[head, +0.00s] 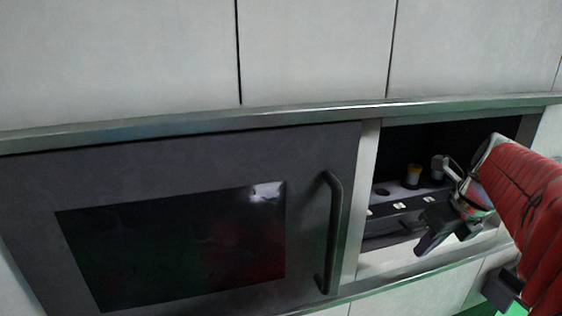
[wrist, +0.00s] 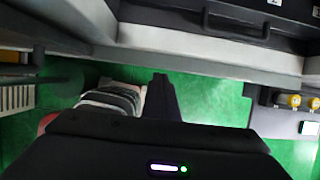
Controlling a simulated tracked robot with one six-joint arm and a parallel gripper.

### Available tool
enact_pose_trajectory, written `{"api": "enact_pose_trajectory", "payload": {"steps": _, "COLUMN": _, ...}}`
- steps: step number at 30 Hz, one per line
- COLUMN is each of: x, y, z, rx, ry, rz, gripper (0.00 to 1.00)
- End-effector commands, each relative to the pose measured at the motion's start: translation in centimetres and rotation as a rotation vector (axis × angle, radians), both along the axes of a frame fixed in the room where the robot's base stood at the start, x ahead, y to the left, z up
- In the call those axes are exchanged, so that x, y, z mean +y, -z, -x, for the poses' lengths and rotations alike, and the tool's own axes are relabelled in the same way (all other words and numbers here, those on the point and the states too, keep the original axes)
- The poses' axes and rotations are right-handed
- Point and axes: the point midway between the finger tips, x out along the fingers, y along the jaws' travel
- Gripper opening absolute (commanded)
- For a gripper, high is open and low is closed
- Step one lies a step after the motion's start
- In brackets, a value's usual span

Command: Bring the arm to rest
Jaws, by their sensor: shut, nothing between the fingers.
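My arm is red and comes in from the right in the head view. My gripper (head: 428,243) hangs in front of the open compartment on the right, pointing down and to the left. In the wrist view its dark fingers (wrist: 162,92) are together, with nothing between them, over the green floor. The gripper looks apart from the cabinet front.
A dark door (head: 170,210) with a window and a vertical handle (head: 330,230) is shut on the left. The wrist view shows a dark drawer handle (wrist: 236,24) and green floor (wrist: 215,95).

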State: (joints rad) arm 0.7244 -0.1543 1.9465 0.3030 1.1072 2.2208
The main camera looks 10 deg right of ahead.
Motion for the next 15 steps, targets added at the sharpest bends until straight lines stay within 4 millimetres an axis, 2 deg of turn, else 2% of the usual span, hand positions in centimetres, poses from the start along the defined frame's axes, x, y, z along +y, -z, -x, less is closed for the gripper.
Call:
{"api": "enact_pose_trajectory", "payload": {"steps": 7, "x": -0.12, "y": -0.02, "z": -0.06, "rx": -0.006, "ry": -0.105, "rz": 0.045, "gripper": 0.0}}
{"api": "enact_pose_trajectory", "payload": {"steps": 15, "x": -0.5, "y": 0.79, "z": 0.31, "rx": 0.0, "ry": -0.38, "rz": 0.169, "gripper": 0.0}}
